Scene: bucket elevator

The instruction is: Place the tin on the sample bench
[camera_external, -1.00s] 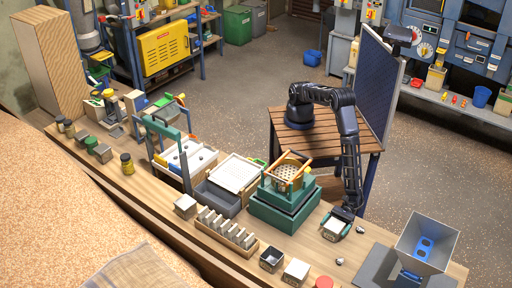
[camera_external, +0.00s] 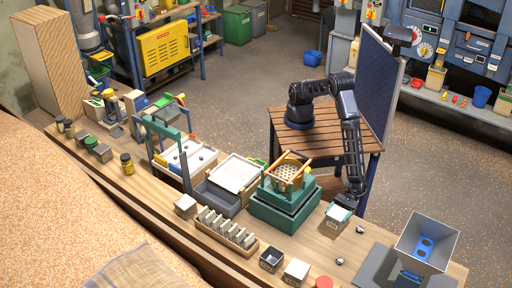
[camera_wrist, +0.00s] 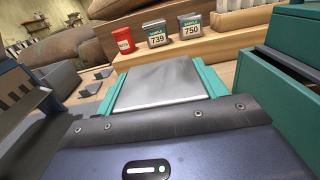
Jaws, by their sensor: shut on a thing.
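A tin with a plain silver-white lid (camera_external: 340,213) is held in my gripper (camera_external: 341,209) over the front right part of the long wooden sample bench (camera_external: 215,262). The tin appears a little above the bench top, with its labelled side facing the camera. In the wrist view the tin's flat lid (camera_wrist: 158,84) lies between the two teal fingers of my gripper (camera_wrist: 160,82), which are shut on its sides. The tin's lower part is hidden in that view.
A green block with a sieve (camera_external: 285,212) stands left of the tin; a grey hopper (camera_external: 425,243) stands right. Two sample tins, 739 (camera_wrist: 157,35) and 750 (camera_wrist: 190,28), and a red container (camera_wrist: 123,40) are ahead in the wrist view. Small metal bits (camera_external: 360,229) lie nearby.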

